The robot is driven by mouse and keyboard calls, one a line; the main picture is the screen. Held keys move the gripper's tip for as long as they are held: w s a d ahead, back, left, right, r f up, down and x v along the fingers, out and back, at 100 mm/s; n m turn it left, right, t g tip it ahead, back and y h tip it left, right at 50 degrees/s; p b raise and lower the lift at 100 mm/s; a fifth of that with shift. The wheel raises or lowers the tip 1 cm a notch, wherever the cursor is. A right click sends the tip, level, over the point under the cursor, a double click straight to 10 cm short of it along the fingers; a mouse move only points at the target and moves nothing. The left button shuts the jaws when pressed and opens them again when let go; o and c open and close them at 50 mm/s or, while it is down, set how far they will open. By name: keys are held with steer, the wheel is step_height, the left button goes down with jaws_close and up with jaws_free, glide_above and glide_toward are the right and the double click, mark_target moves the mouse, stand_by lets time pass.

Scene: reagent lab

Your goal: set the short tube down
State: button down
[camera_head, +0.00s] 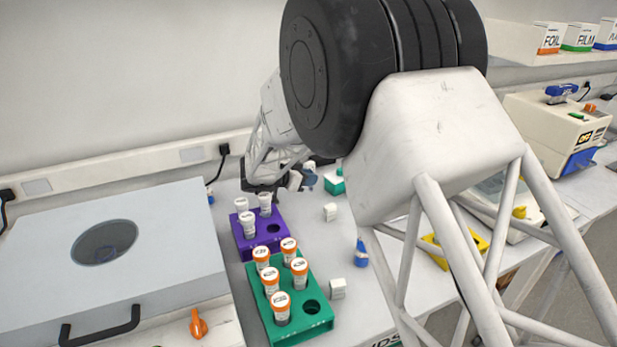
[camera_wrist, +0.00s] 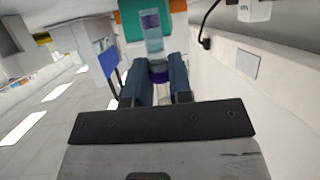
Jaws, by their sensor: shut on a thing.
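In the wrist view, my gripper (camera_wrist: 160,78) has its two blue-grey fingers closed around a small clear tube (camera_wrist: 153,46). The tube has a purple band near its far end and a purple part between the fingers. In the head view, my gripper (camera_head: 278,187) is low over the bench, just behind the purple rack (camera_head: 243,248); my arm hides much of it. I cannot pick out the held tube clearly there, nor tell whether it touches the bench. The purple rack holds several white-capped tubes and shows an empty hole at its front right.
A green rack (camera_head: 317,321) with several orange-capped tubes stands in front of the purple one. A large grey-lidded box (camera_head: 150,235) stands left. Small white blocks (camera_head: 338,289) and a blue item (camera_head: 361,254) are on the right. A teal box (camera_head: 334,184) stands behind.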

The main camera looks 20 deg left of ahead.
steer(key=shift+f, duration=0.2)
steer(key=c, duration=1)
jaws_free()
steer(key=shift+f, duration=0.2)
steer(key=shift+c, duration=0.2)
steer(key=shift+r, duration=0.55)
steer(key=v, duration=0.7)
steer(key=shift+s+r, duration=0.15)
steer(key=shift+r, duration=0.3)
steer(key=shift+a, duration=0.15)
